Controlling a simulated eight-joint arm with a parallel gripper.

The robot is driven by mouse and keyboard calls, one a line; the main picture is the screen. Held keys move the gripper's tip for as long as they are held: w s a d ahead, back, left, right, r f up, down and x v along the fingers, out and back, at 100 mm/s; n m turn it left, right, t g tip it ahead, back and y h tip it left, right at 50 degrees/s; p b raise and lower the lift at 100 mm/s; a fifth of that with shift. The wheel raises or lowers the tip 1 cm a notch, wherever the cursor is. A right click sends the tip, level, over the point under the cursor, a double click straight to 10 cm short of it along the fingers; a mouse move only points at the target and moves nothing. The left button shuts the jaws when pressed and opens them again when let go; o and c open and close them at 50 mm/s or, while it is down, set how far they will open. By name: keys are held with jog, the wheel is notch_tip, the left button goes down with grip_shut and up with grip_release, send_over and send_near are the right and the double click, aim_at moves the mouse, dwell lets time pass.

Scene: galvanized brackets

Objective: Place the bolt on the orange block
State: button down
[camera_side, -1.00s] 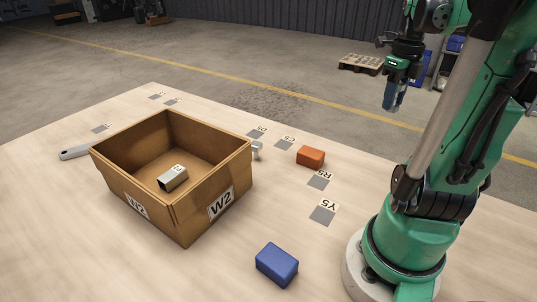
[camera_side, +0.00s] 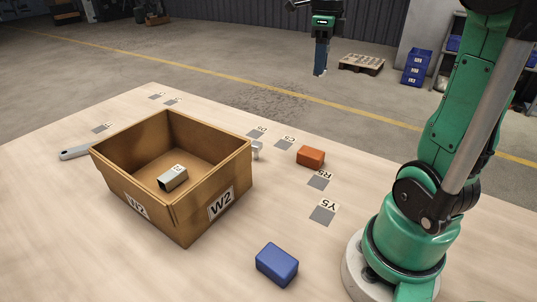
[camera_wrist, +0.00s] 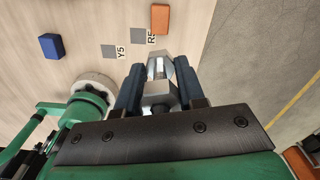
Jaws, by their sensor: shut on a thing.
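The orange block (camera_side: 311,157) lies on the table, right of the cardboard box. In the wrist view the orange block (camera_wrist: 160,18) is at the top, beyond my fingertips. My gripper (camera_side: 320,70) is high in the side view, above and behind the block, pointing down. In the wrist view my gripper (camera_wrist: 159,80) is shut on the bolt (camera_wrist: 158,92), a silvery metal piece with a hexagonal head between the dark fingers. The bolt is apart from the block. In the side view the bolt is mostly hidden by the fingers.
The cardboard box (camera_side: 160,208) marked W2 holds a small metal piece (camera_side: 172,178). A blue block (camera_side: 277,264) lies near the front. Grey marked squares, such as Y5 (camera_side: 322,216), lie on the table (camera_side: 420,190).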

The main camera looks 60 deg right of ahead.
aim_at(311, 152)
notch_tip(311, 152, down, 19)
jog(key=shift+r, duration=0.15)
dwell(0.4)
jog(key=c, duration=0.5)
grip_release()
jog(key=shift+c, duration=0.2)
